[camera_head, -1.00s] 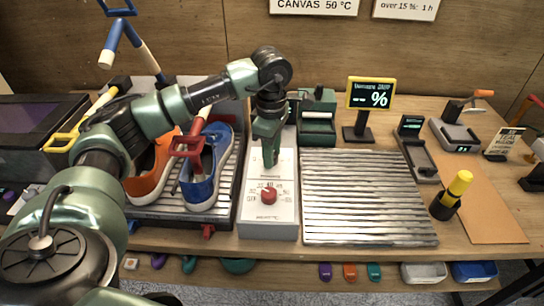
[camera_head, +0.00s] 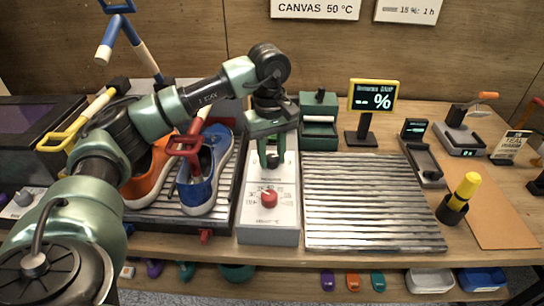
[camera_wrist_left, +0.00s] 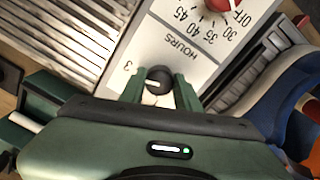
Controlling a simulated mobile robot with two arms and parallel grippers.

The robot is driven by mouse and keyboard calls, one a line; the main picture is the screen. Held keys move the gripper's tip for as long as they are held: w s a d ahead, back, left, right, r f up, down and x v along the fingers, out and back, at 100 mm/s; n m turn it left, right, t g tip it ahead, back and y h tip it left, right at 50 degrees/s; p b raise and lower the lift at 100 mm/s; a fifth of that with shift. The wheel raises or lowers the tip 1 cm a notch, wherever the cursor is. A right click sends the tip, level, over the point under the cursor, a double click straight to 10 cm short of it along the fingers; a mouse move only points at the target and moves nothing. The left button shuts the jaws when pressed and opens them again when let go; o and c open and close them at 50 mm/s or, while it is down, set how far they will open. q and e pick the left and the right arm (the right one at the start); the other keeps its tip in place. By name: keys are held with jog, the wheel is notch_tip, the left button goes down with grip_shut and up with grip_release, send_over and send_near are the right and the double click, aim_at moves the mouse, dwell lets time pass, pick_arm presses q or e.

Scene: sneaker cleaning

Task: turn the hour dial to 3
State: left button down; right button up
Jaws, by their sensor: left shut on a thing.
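The grey-white control box (camera_head: 284,216) stands on the bench with a red dial (camera_head: 269,198) at its near end. The dark hour dial (camera_wrist_left: 158,80) is farther up the panel, by the word HOURS and a printed 3 in the left wrist view. My left gripper (camera_head: 271,160) points down over the box's upper part. In the left wrist view its fingers (camera_wrist_left: 157,88) are on either side of the hour dial, shut on it. A white mark shows on the dial; part of the dial and other hour numbers are hidden. My right gripper is out of view.
A blue sneaker (camera_head: 203,186) and an orange one (camera_head: 150,178) stand on a rack left of the box, with a red-handled tool (camera_head: 183,146) over them. A slatted metal rack (camera_head: 365,200) lies right. A green device (camera_head: 319,120) and a percent display (camera_head: 372,96) stand behind.

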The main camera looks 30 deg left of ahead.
aim_at(271, 157)
pick_arm(q)
jog(key=shift+w+r+m, duration=0.15)
jog(key=shift+m, duration=0.25)
jog(key=c, duration=1.3)
grip_release()
jog(key=shift+o, duration=1.4)
jog(key=r, duration=0.7)
jog(key=shift+s+a+r+b, duration=0.1)
jog(key=shift+s+r+b, duration=0.1)
jog(key=shift+r+b, duration=0.15)
